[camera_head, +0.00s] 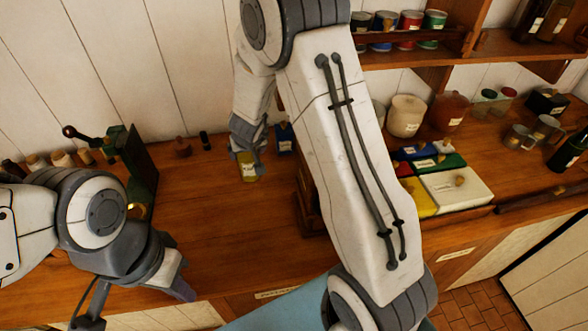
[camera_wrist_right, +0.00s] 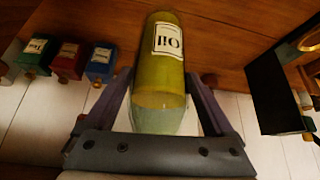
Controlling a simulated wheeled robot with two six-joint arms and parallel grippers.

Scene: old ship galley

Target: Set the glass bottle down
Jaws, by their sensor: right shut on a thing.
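The glass bottle (camera_head: 249,171) is yellow-green, with a pale label that reads "Oil" in the right wrist view (camera_wrist_right: 160,75). My right gripper (camera_head: 248,152) is shut on it; one finger shows on each side of the bottle in the right wrist view. In the head view the bottle hangs below the gripper, over or on the wooden counter (camera_head: 225,235). I cannot tell whether its base touches the wood. My left gripper (camera_head: 178,283) is at the lower left, over the counter's front part, away from the bottle. Its finger opening is not clear.
A blue container (camera_head: 284,138) stands close right of the bottle. A pale jar (camera_head: 406,116) stands right of my arm. Bare counter lies in front of the bottle.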

